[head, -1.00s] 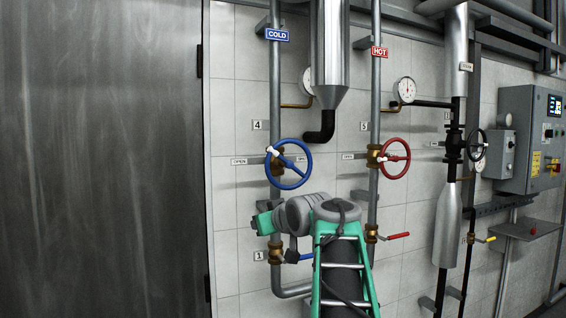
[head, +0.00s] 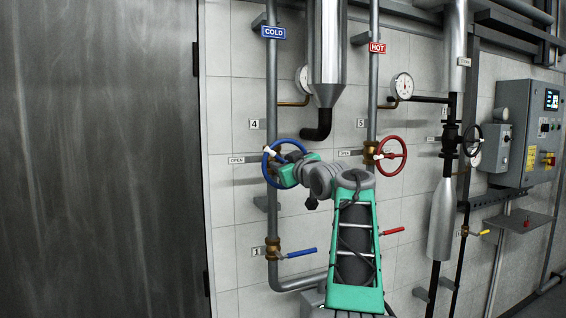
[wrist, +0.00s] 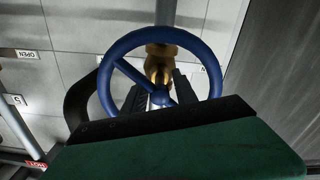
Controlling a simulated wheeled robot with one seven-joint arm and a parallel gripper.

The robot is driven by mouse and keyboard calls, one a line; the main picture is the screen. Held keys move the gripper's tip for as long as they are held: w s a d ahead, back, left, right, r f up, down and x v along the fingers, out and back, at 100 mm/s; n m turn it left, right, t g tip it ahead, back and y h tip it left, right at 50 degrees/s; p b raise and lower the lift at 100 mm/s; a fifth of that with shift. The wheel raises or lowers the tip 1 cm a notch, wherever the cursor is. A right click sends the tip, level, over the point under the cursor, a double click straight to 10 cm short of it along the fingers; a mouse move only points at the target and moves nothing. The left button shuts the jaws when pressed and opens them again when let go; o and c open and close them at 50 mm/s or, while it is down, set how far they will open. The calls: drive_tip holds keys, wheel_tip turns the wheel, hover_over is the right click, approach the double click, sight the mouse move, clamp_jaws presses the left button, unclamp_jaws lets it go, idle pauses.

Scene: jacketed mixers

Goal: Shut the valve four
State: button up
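Valve four is a blue handwheel (head: 267,165) on the grey COLD pipe, beside the tag 4 (head: 254,124). In the wrist view the blue wheel (wrist: 103,68) fills the middle, with its spokes, hub and brass body (wrist: 158,66) showing. My gripper (wrist: 160,88) is at the wheel, with its two dark fingers apart on either side of the hub region and nothing clamped between them. I cannot tell whether the fingers touch the spokes. In the head view my wrist covers the wheel's right and lower part.
A red handwheel (head: 391,157), valve five, is on the HOT pipe to the right. A blue lever (head: 301,253) is below on the COLD pipe and a red lever (head: 393,231) on the HOT one. A black pipe elbow (head: 319,130) hangs just right of valve four.

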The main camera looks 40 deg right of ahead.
drive_tip(key=shift+c, duration=0.3)
clamp_jaws()
idle(1.0)
